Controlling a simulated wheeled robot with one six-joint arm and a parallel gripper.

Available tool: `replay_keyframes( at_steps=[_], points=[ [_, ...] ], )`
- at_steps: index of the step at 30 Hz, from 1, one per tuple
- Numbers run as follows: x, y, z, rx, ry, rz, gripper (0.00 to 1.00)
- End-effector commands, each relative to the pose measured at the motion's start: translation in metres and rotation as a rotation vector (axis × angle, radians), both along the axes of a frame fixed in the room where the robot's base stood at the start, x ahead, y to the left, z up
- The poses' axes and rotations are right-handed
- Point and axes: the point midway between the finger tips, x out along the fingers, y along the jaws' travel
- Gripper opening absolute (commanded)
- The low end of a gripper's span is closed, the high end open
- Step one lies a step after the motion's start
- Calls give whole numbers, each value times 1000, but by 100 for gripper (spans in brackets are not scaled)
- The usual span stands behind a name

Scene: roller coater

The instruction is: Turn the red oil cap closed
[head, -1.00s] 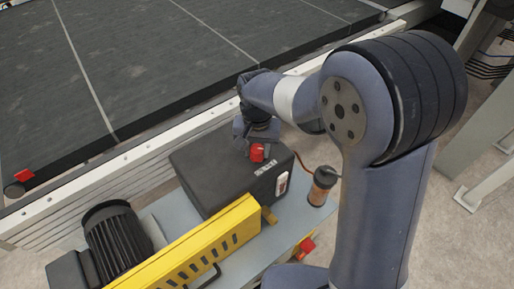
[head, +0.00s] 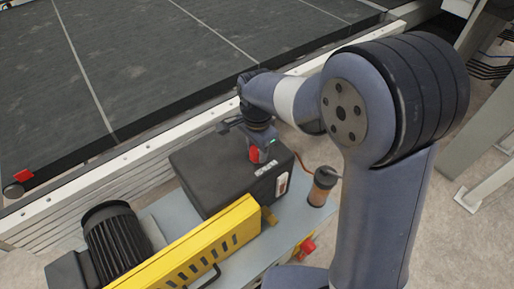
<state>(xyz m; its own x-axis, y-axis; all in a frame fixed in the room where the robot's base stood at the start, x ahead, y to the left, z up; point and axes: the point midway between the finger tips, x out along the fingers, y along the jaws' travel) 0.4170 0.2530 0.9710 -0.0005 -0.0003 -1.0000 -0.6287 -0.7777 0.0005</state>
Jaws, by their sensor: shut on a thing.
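The red oil cap (head: 254,155) sits on top of the dark gearbox housing (head: 212,178), near its back right part. My gripper (head: 256,152) points down over the cap and is shut on it. The gripper and wrist hide much of the cap; only a small red part shows. How far the cap is turned cannot be seen.
A yellow guard (head: 225,238) and a black motor (head: 117,237) stand in front and to the left. An amber cylinder with a thin hose (head: 321,186) stands right of the housing. A wide black belt bed with a metal rail (head: 130,162) lies behind.

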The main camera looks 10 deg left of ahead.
Motion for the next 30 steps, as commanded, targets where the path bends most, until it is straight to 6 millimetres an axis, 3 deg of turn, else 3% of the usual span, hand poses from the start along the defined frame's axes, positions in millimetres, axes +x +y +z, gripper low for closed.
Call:
replay_keyframes(
  at_steps=[18, 19, 26, 30],
  points=[
    [1, 0, 1, 2, -3, -44, 13],
    [1, 0, 1, 2, -3, -44, 37],
    [0, 0, 1, 1, -2, -43, 56],
    [0, 0, 0, 1, -1, -42, 57]
  ],
)
